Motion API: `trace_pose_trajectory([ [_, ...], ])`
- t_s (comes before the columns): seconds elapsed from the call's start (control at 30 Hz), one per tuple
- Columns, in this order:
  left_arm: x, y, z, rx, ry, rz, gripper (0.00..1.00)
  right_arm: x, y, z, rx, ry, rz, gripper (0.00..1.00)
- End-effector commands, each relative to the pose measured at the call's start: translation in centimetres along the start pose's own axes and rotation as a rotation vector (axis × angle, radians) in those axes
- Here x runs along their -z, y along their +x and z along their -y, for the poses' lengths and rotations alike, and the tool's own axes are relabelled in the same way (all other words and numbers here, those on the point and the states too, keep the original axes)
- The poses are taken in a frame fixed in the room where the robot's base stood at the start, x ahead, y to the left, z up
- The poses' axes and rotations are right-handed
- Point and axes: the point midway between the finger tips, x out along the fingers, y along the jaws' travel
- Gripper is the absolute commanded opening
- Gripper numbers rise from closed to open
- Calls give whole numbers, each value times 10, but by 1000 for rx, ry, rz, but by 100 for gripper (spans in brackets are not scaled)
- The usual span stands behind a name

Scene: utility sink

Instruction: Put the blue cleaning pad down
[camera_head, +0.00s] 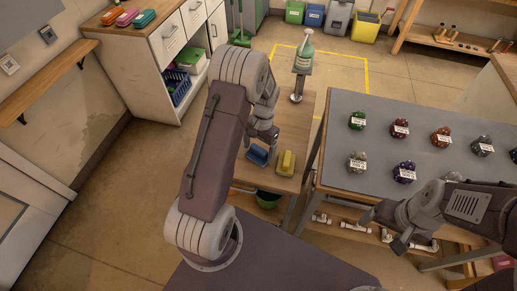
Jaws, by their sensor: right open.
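The blue cleaning pad (258,155) is at the small wooden table (300,118), just below my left gripper (261,142). The pad's upper edge is partly hidden by the gripper. I cannot tell whether the fingers are closed on the pad or whether the pad touches the tabletop. A yellow pad (286,163) lies on the tabletop just right of it. My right gripper (384,230) is open and empty, low in front of the grey-topped table.
The grey table (385,112) at right holds several labelled coloured knobs. A green bucket (268,199) is below the small table. Coloured pads (128,17) lie on the back-left cabinet.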

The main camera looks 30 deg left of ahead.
Motion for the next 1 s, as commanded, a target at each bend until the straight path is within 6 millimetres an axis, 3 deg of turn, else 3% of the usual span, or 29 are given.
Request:
trace_pose_trajectory([
  [0.13,0,-1,0,0,0,0,87,0,-1,0,0,0,0,80],
  [0.27,1,-16,0,2,0,-4,87,0,-2,0,0,0,0,80],
  [0.5,1,-79,0,2,0,-6,87,1,-6,0,0,0,0,80],
  [0.7,0,-115,0,0,-1,-2,87,1,-8,0,0,0,0,80],
  [1.0,-7,-124,-8,0,-8,-17,87,1,-9,0,0,0,0,80],
])
